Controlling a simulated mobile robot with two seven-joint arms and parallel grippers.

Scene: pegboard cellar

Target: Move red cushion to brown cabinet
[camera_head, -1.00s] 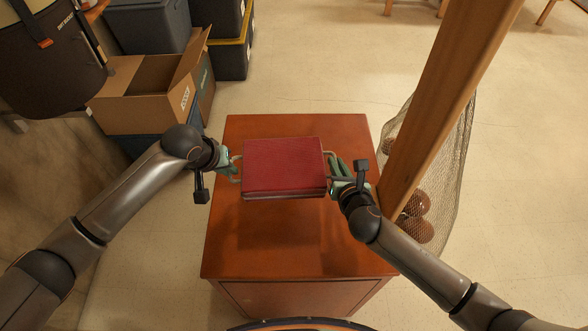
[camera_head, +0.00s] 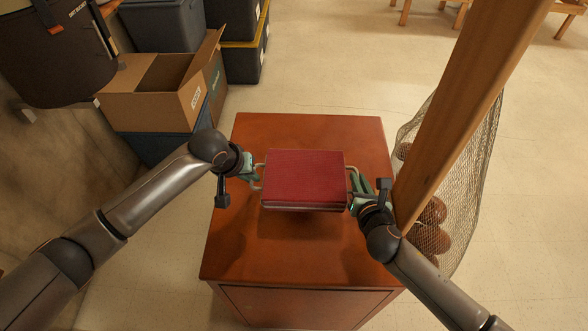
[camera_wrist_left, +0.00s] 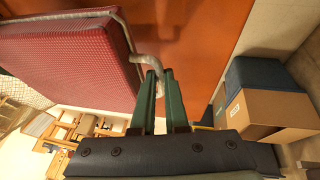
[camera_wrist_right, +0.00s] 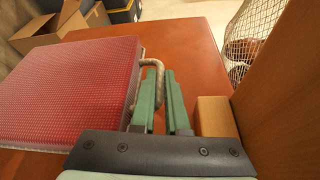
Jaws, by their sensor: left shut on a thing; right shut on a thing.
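The red cushion (camera_head: 303,178) is a flat block with a rope-like handle on each side, held level over the top of the brown cabinet (camera_head: 240,262). A shadow shows on the cabinet top below its near edge; I cannot tell whether it touches. My left gripper (camera_head: 256,172) is shut on the left handle, which also shows in the left wrist view between the fingers (camera_wrist_left: 160,82). My right gripper (camera_head: 354,186) is shut on the right handle, seen in the right wrist view at the fingers (camera_wrist_right: 158,82). The cushion also shows in the right wrist view (camera_wrist_right: 65,90).
A wooden post (camera_head: 470,110) stands close by my right gripper, with a net of brown balls (camera_head: 432,225) behind it. An open cardboard box (camera_head: 165,100) and dark bins (camera_head: 160,30) stand at the back left. The floor beyond the cabinet is clear.

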